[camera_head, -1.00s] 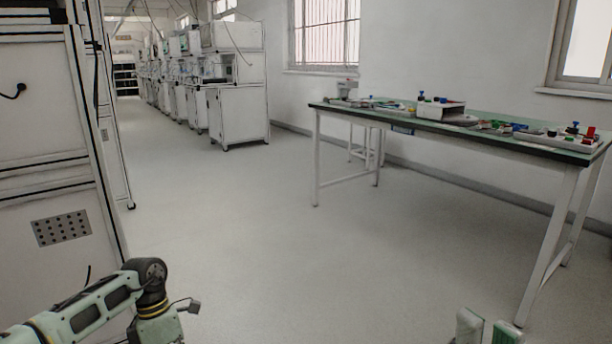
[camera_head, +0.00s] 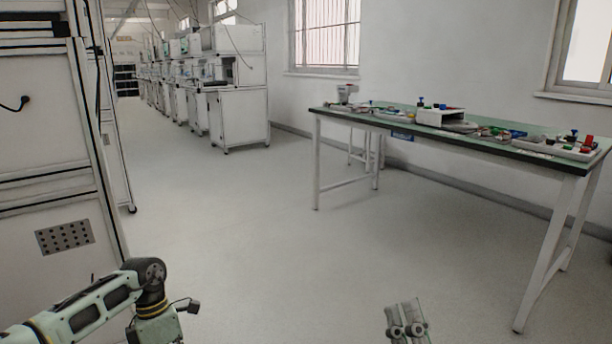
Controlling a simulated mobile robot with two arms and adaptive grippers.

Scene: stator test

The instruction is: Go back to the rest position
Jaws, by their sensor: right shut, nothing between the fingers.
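My right gripper (camera_head: 405,318) shows at the bottom edge, right of centre, over bare floor. Its fingers are together with nothing between them, and it is well apart from the table. My left arm (camera_head: 100,305) comes in at the lower left and bends down at a dark joint. The left gripper's fingers are out of the picture below.
A long green-topped table (camera_head: 480,143) with white legs stands at the right, carrying small coloured parts and a white box (camera_head: 441,116). A tall white cabinet (camera_head: 50,150) stands close at the left. White machines (camera_head: 238,120) line the back. The floor (camera_head: 240,235) between is clear.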

